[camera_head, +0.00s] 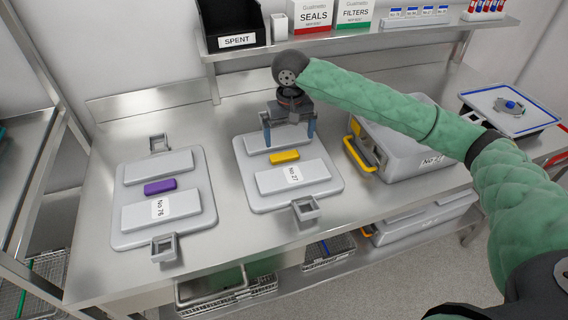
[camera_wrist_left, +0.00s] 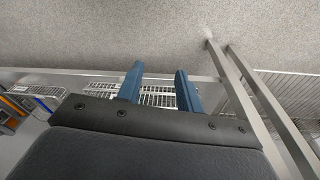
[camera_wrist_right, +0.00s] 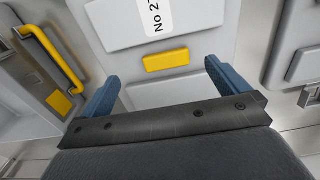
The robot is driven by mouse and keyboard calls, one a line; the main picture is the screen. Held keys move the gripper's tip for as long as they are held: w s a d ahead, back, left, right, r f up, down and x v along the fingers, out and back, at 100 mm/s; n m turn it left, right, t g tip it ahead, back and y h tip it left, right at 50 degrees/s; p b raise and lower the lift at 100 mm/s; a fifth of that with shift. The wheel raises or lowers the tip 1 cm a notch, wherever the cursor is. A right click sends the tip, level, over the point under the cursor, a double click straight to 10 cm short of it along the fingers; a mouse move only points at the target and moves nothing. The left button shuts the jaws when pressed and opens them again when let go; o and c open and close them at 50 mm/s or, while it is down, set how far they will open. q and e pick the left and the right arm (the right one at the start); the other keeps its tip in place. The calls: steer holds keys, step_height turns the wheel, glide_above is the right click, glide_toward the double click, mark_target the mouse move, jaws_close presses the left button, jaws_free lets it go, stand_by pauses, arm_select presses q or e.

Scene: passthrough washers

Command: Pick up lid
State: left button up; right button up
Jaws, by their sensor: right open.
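Two grey lids lie flat on the steel bench. The No 27 lid (camera_head: 326,200) has a yellow grip block (camera_head: 285,156), and the No 76 lid (camera_head: 128,238) at left has a purple one (camera_head: 160,187). My right gripper (camera_head: 290,136) is open, over the rear part of the No 27 lid, with its fingers apart behind the yellow block. The right wrist view shows the yellow block (camera_wrist_right: 166,60) ahead of and between the open fingers (camera_wrist_right: 158,78). My left gripper (camera_wrist_left: 158,70) shows only in its wrist view, open and empty, with floor and wire baskets beyond.
A grey box (camera_head: 406,150) with a yellow handle stands right of the No 27 lid, near my right arm. A blue-edged tray (camera_head: 512,106) sits farther right. A shelf behind holds a black SPENT bin (camera_head: 234,22) and cartons. Bare bench lies between the lids.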

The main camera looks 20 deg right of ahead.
mark_target(286, 158)
step_height(286, 158, down, 3)
steer(key=shift+f, duration=0.2)
steer(key=f, duration=0.1)
steer(key=f+p, duration=0.1)
steer(key=f, duration=0.1)
steer(key=w+f+p, duration=0.1)
steer(key=f, duration=0.1)
steer(key=shift+a+f, duration=0.25)
steer(key=shift+a, duration=0.05)
steer(key=c, duration=1.3)
arm_select(q)
steer(key=s+a+f, duration=0.1)
steer(key=s+f, duration=0.2)
steer(key=f, duration=0.3)
steer(key=shift+f, duration=0.2)
arm_select(e)
steer(key=shift+c, duration=0.8)
arm_select(q)
steer(key=shift+a, duration=0.1)
arm_select(e)
steer(key=shift+r, duration=0.1)
